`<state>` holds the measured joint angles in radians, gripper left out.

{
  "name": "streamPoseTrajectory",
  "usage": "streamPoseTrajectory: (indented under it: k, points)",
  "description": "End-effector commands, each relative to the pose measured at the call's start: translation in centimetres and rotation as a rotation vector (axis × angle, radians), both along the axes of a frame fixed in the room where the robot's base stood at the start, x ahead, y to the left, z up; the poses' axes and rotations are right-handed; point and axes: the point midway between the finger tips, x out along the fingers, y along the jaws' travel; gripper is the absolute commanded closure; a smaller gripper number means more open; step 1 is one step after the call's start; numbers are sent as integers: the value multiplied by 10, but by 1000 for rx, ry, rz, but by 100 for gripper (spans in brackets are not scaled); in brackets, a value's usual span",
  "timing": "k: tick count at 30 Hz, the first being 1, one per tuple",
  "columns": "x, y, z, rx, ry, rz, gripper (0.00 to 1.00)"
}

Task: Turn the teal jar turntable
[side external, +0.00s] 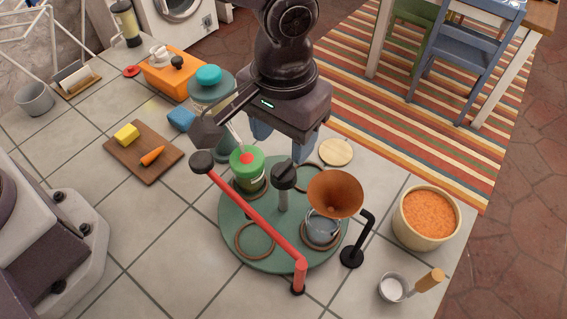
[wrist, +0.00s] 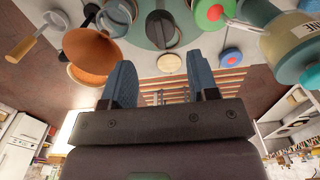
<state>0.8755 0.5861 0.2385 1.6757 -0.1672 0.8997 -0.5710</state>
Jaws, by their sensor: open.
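The round teal turntable (side external: 297,226) lies on the tiled counter in the side view. A grey post with a black knob (side external: 285,176) stands at its middle; the knob also shows at the top of the wrist view (wrist: 160,28). A green-lidded jar (side external: 247,165) with a red spot on its lid stands on the turntable's back left. A glass jar (side external: 322,230) stands on its right under a copper funnel (side external: 335,192). Empty rings mark other places. My gripper (side external: 282,144) is open and empty, above the turntable's back edge; its blue fingers (wrist: 162,85) are apart.
A red bar (side external: 250,211) with a black end crosses over the turntable's left. A black stand (side external: 354,250) is by the funnel. A tub of orange grains (side external: 428,218) and a small cup (side external: 392,288) are at right.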

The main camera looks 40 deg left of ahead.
Motion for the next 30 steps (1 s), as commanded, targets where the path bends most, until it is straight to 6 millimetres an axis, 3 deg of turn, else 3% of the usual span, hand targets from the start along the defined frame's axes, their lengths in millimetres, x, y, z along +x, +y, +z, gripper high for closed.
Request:
streamPoseTrajectory:
  k: [3, 10, 15, 23, 24, 30]
  points:
    - [-1, 1, -28, 4, 4, 0, 46]
    - [0, 0, -63, 1, 2, 1, 46]
    - [0, 0, -73, 0, 1, 1, 46]
    - [0, 0, -75, -1, 0, 1, 46]
    - [0, 0, -75, -1, 0, 1, 48]
    - [0, 0, -75, -1, 0, 1, 94]
